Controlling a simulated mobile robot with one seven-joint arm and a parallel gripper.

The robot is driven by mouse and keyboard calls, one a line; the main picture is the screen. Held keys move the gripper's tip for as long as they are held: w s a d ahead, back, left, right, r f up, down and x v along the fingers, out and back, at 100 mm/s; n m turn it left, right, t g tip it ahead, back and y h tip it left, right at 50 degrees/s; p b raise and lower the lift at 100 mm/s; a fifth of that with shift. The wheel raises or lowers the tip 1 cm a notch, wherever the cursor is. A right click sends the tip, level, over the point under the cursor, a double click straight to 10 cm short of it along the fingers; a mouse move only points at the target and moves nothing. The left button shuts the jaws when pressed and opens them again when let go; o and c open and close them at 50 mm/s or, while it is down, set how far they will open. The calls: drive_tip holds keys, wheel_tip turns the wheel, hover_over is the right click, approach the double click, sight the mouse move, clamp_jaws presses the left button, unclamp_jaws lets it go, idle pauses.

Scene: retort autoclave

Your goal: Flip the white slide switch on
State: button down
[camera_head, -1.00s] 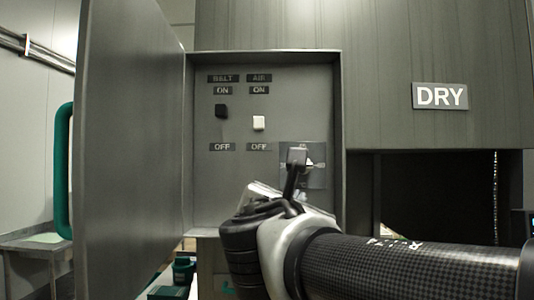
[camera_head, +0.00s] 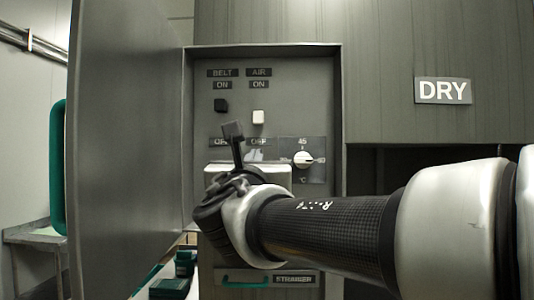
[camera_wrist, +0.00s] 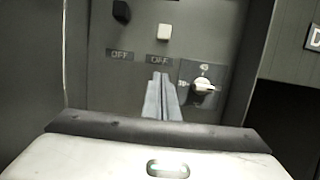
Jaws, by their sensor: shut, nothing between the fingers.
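The white slide switch (camera_head: 259,117) sits under the AIR and ON labels on the grey panel, a little lower than the black switch (camera_head: 221,105) under BELT. The white switch also shows in the wrist view (camera_wrist: 164,32), above an OFF label. My gripper (camera_wrist: 160,76) is shut and empty, its grey fingers pointing at the panel just below that OFF label and below the white switch. In the head view my gripper (camera_head: 256,154) is partly hidden by my wrist. I cannot tell its exact distance from the panel; it appears apart from the switch.
A white temperature dial (camera_head: 303,159) is to the right of the fingers. An open grey door (camera_head: 125,150) with a green handle (camera_head: 59,168) stands at the left. The panel is recessed inside a raised frame (camera_head: 338,110). A DRY sign (camera_head: 443,91) is at the right.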

sight(258, 118)
drive_tip(key=w+r+p, duration=0.1)
drive_tip(key=w+r, duration=0.1)
drive_tip(key=w, duration=0.1)
drive_tip(key=w+r+p, duration=0.2)
drive_tip(key=w+r, duration=0.1)
drive_tip(key=shift+d, duration=0.15)
drive_tip(key=shift+r, duration=0.25)
